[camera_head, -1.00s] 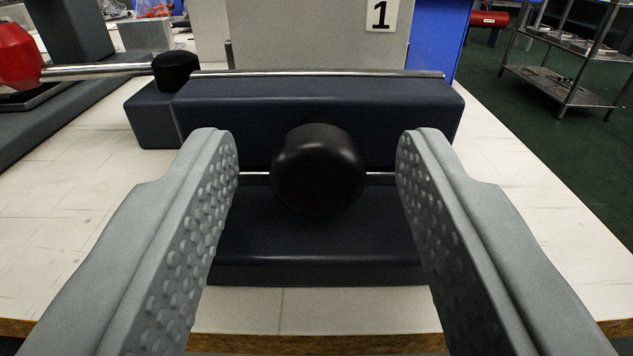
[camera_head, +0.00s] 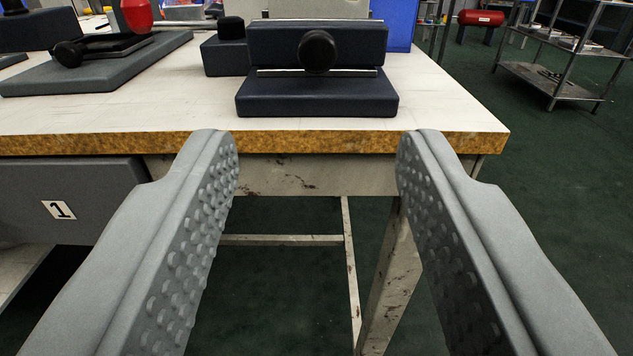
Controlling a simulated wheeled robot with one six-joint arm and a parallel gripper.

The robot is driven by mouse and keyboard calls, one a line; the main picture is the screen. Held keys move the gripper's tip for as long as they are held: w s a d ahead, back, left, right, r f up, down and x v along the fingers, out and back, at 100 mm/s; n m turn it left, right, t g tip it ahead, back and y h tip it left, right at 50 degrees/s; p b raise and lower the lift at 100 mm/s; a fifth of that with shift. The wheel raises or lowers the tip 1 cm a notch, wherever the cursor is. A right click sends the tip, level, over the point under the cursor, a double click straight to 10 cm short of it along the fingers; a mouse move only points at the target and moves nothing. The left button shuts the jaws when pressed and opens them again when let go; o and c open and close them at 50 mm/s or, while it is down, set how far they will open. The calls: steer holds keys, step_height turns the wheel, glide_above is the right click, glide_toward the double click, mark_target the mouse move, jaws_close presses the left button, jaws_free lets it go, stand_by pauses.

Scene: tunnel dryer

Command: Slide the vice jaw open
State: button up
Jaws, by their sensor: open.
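The vice (camera_head: 316,105) is a dark blue block with a stepped base on the white tabletop, near its right end. Its front jaw (camera_head: 275,45) carries a round black knob (camera_head: 318,50) at the centre, with thin metal rods above and below. My gripper (camera_head: 317,160) is open and empty, its two grey studded fingers wide apart. It is in front of the table edge, well back from the vice and the knob, touching neither. How far the jaw stands open cannot be told from here.
The workbench (camera_head: 130,115) has a worn wooden front edge. A drawer (camera_head: 70,205) marked 1 is below it at the left. A metal shelf cart (camera_head: 560,75) stands back right. Green floor is clear at right.

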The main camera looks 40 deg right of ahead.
steer(key=shift+v, duration=2.45)
steer(key=s+d+r+n+t+y, duration=0.15)
steer(key=r+y, duration=0.35)
steer(key=r, duration=0.6)
steer(key=d+r+n+t+y, duration=0.2)
steer(key=d+r+t+y, duration=0.15)
steer(key=r, duration=0.75)
steer(key=s+d+r+n+g+y, duration=0.1)
steer(key=s+d+r+n, duration=0.1)
steer(key=s+r, duration=0.3)
steer(key=s+d+r+n+g+y, duration=0.1)
steer(key=s+d+r, duration=0.4)
steer(key=s, duration=0.9)
steer(key=shift+s+n, duration=0.25)
steer(key=shift+n, duration=0.1)
